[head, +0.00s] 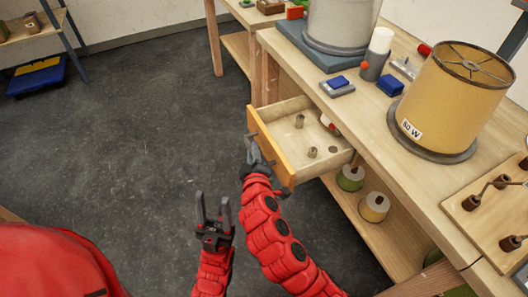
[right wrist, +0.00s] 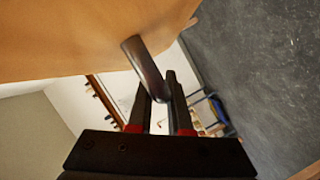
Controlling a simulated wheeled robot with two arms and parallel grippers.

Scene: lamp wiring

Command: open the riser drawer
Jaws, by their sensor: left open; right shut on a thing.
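The riser drawer (head: 270,147) has an orange-brown wooden front and is pulled well out from under the workbench in the head view. Its inside shows from above. My right gripper (head: 254,152) is at the outer face of the drawer front, shut on the dark handle. In the right wrist view the handle (right wrist: 147,68) is a dark rounded bar on the drawer front (right wrist: 70,35), and its end lies between the fingers (right wrist: 160,103). My left gripper (head: 213,208) is open and empty, over the floor to the left of my right arm.
Inside the drawer are several small metal parts (head: 312,152) and a red-and-white piece (head: 328,124). The bench top (head: 350,110) holds a lampshade (head: 450,98) and blue blocks (head: 390,85). Spools (head: 374,207) stand on the shelf below.

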